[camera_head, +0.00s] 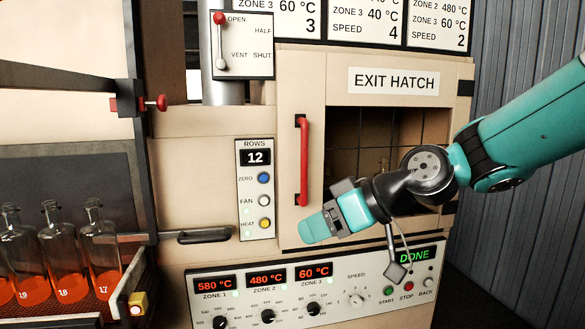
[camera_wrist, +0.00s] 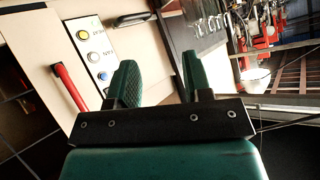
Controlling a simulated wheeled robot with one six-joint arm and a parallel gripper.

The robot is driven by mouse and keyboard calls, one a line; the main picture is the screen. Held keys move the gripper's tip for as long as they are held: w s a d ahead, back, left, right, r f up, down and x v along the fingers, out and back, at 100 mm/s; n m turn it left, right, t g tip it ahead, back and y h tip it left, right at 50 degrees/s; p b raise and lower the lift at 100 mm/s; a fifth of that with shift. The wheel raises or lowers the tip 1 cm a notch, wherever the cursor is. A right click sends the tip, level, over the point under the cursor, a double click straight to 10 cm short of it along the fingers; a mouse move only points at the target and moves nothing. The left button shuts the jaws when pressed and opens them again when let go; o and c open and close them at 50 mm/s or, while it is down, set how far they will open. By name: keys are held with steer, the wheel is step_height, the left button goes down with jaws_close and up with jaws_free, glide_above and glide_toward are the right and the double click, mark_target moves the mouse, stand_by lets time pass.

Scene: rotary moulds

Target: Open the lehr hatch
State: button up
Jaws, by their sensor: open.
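The lehr's exit hatch is marked by a white EXIT HATCH label (camera_head: 393,80). Below the label is a dark rectangular area with grid lines (camera_head: 345,150); I cannot tell whether it is a window or an open gap. A red upright handle (camera_head: 304,160) is fixed to the beige panel at its left. My gripper (camera_head: 318,226) is open and empty, below and slightly right of the handle, in front of the panel. In the wrist view the handle (camera_wrist: 70,88) lies left of both fingers of my gripper (camera_wrist: 157,78), not between them.
A ROWS panel with buttons (camera_head: 255,190) is left of the handle. A control panel with dials (camera_head: 335,298) runs below, its display reading DONE. A vent lever box (camera_head: 243,45) is above. Bottles with orange contents (camera_head: 63,260) stand at far left.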

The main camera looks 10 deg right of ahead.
steer(key=w+d+r+m+t, duration=0.1)
steer(key=w+d+r+t, duration=0.3)
steer(key=w+d+t, duration=0.8)
steer(key=w+a+g+p, duration=0.1)
steer(key=w+a+p, duration=0.1)
steer(key=w, duration=0.3)
steer(key=w+a+g+p, duration=0.1)
steer(key=w+a+p, duration=0.1)
steer(key=w, duration=0.4)
steer(key=w+a+g+p, duration=0.1)
steer(key=w+a, duration=0.2)
steer(key=w, duration=0.2)
steer(key=shift+w+m+p, duration=0.2)
steer(key=shift+m+p, duration=0.1)
steer(key=shift+p, duration=0.1)
jaws_close()
